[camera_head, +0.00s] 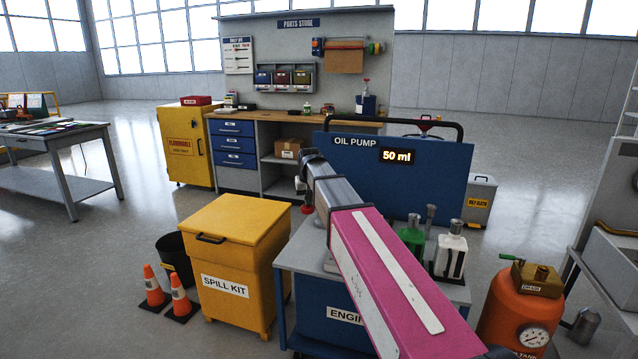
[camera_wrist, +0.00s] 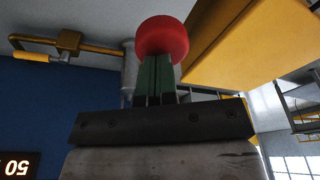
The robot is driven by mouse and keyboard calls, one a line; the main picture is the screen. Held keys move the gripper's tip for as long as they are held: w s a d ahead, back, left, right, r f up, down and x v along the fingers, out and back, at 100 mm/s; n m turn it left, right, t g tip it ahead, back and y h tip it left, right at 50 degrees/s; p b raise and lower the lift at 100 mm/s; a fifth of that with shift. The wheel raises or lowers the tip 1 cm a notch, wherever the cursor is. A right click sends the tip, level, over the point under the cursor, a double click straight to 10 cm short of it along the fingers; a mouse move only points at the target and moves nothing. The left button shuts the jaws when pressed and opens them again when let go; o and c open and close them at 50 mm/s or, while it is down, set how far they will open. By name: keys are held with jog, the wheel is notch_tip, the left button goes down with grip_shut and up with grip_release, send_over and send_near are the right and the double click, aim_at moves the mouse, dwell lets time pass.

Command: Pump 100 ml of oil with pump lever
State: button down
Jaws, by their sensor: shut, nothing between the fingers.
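The oil pump is a blue panel (camera_head: 430,190) at the back of a cart, and its display (camera_head: 397,156) reads 50 ml. A red round knob (camera_head: 307,209), apparently the pump lever's end, sits under my gripper (camera_head: 302,188). In the wrist view, which looks upside down, the red knob (camera_wrist: 163,38) is right at the tips of my green and dark fingers (camera_wrist: 158,66). The fingers are shut with nothing between them. They look pressed against the knob or just short of it; contact is unclear. My arm hides much of the lever in the head view.
A yellow spill kit bin (camera_head: 236,255) stands left of the cart, beside two cones (camera_head: 180,298). Bottles (camera_head: 450,255) stand on the cart's right (camera_head: 458,291). An orange tank (camera_head: 512,315) is at lower right. A workbench (camera_head: 345,116) stands behind.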

notch_tip(320, 180, up, 10)
dwell(0.6)
dwell(0.4)
jog(key=shift+f, duration=6.6)
notch_tip(320, 180, up, 13)
jog(key=shift+r, duration=0.15)
